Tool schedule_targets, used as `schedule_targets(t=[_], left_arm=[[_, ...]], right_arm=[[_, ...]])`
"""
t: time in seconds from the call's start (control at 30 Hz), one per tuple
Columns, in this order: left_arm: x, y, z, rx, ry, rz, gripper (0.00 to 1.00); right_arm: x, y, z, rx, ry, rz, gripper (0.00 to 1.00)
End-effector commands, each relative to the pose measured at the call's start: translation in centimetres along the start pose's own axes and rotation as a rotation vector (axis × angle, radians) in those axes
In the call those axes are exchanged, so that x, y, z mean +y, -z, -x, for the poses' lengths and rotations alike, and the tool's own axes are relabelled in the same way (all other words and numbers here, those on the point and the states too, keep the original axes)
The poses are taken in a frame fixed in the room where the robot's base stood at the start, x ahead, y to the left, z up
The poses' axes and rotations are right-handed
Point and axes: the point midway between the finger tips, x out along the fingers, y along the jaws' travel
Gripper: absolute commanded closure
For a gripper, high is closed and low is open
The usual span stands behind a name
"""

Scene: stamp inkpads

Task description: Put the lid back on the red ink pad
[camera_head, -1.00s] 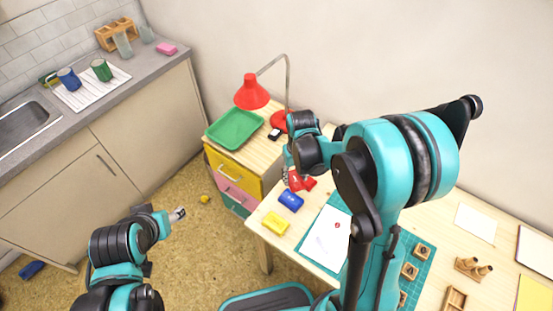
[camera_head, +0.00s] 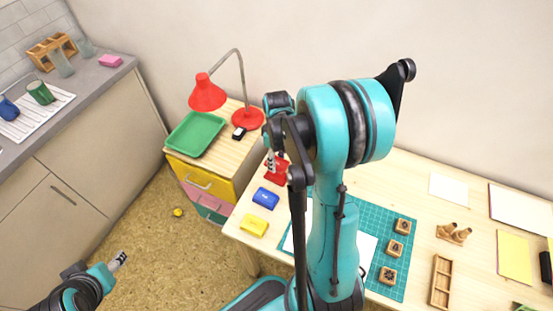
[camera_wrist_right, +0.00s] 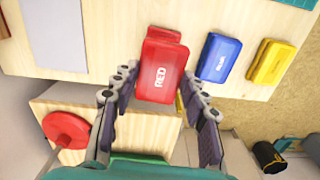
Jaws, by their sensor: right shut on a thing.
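The red lid, marked RED, is between the fingertips of my right gripper (camera_wrist_right: 160,92) in the right wrist view (camera_wrist_right: 160,76). The red ink pad shows past its far edge (camera_wrist_right: 165,34) and is mostly hidden behind the lid. I cannot tell whether lid and pad touch. In the head view my right gripper (camera_head: 271,161) points down at the red ink pad (camera_head: 279,172) near the table's left back edge; the arm hides part of this. My left gripper (camera_head: 118,260) is low on the left, over the floor, far from the pads; its fingers are too small to judge.
A closed blue pad (camera_head: 266,198) and a yellow pad (camera_head: 254,226) lie in front of the red one. A drawer unit with a green tray (camera_head: 195,134) and red lamp (camera_head: 207,94) stands left. Wooden stamps (camera_head: 396,248) are on the green mat (camera_head: 412,228).

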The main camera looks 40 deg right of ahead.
Motion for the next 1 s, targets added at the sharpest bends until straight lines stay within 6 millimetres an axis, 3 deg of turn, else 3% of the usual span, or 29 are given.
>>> schedule_targets(t=[0.6, 1.0], left_arm=[[0.0, -2.7, -3.7, 0.000, 0.000, 0.000, 0.44], [0.0, -2.7, -3.8, 0.000, 0.000, 0.000, 0.44]], right_arm=[[0.0, 0.0, -5.2, 0.000, 0.000, 0.000, 0.71], [0.0, 0.0, -5.5, 0.000, 0.000, -0.001, 0.71]])
